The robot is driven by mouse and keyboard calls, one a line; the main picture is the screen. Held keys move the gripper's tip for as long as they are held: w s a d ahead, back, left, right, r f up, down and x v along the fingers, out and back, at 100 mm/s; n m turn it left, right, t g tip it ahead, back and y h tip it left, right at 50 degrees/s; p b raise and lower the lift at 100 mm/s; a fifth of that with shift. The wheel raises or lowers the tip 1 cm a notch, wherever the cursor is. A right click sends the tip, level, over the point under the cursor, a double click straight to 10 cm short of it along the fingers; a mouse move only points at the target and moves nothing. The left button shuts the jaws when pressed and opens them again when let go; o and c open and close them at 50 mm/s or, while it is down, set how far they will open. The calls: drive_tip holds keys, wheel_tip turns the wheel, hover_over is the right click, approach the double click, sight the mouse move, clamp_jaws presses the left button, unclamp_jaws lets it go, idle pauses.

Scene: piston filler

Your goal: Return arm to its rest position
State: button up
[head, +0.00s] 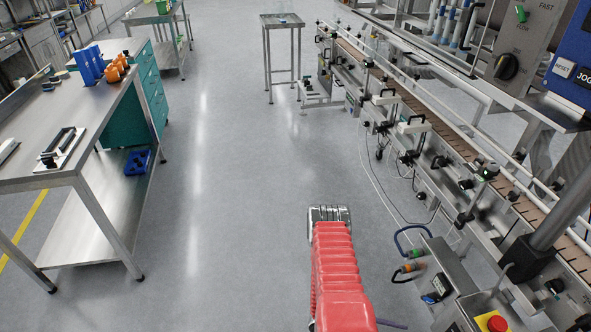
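My arm (335,275), in a ribbed red cover, reaches up from the bottom of the head view, right of centre. Its far end is a bright metal part (329,214) over the open grey floor. I make out no gripper fingers there, and nothing held shows. The arm appears apart from the conveyor machine to its right.
A conveyor (440,125) with a control panel (540,50) runs along the right. A steel workbench (100,120) with blue and orange parts stands left. A small steel table (282,20) stands at the back. The floor (235,150) between is clear.

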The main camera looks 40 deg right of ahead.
drive_tip(key=w+a+r+m+t+y, duration=0.25)
drive_tip(key=w+a+r, duration=0.35)
drive_tip(key=r, duration=0.4)
drive_tip(key=w+a+r+m+t+y, duration=0.15)
drive_tip(key=w+a+r+y, duration=0.4)
drive_tip(key=r, duration=0.55)
drive_tip(key=w+a+r+m+t+y, duration=0.2)
drive_tip(key=w+a+r+t, duration=0.1)
drive_tip(key=w+a+r, duration=0.6)
drive_tip(key=a+r+n+t, duration=0.1)
drive_tip(key=a+r+t, duration=0.4)
drive_tip(key=r, duration=0.8)
drive_tip(key=a+r+n+t+y, duration=0.1)
drive_tip(key=a+r+t, duration=0.5)
drive_tip(key=a+r, duration=0.3)
wheel_tip(320, 180, up, 4)
drive_tip(key=shift+s+a, duration=0.25)
drive_tip(key=shift+a, duration=0.15)
drive_tip(key=shift+c, duration=0.3)
